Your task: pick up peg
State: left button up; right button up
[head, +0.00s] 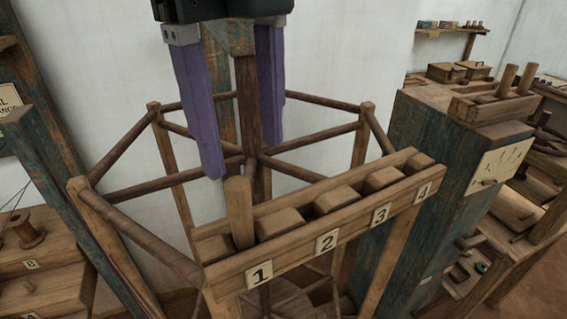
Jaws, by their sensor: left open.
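A wooden peg (239,211) stands nearly upright near position 1 of a numbered wooden rack (293,250). The rack carries plates 1, 2, 3 and 4 along its front rail. My left gripper (243,158) comes down from the top of the picture with two purple fingers spread apart, open and empty. Its left fingertip ends just above and left of the peg's top; its right finger ends higher and to the right. I cannot tell the exact depth between the fingers and the peg. My right gripper is not in view.
A wooden frame of round bars (137,235) stands around and behind the rack. A worn blue-green cabinet (440,150) stands to the right, with two more pegs (516,80) in a block on top. A spool (27,232) sits at lower left.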

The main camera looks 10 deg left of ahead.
aim_at(240, 210)
pick_arm(q)
jog(key=shift+w+a+r, duration=0.25)
jog(key=shift+w+a, duration=0.05)
jog(key=shift+a, duration=0.15)
jog(key=shift+a+f, duration=0.1)
notch_tip(240, 210, down, 4)
jog(key=shift+s+f+p, duration=0.1)
jog(key=shift+p, duration=1.05)
jog(key=f+p, duration=0.2)
jog(key=f, duration=0.1)
jog(key=f+p, duration=0.1)
jog(key=shift+s+f, duration=0.2)
jog(key=shift+s, duration=0.15)
jog(key=shift+f, duration=0.4)
jog(key=shift+c, duration=0.4)
grip_shut()
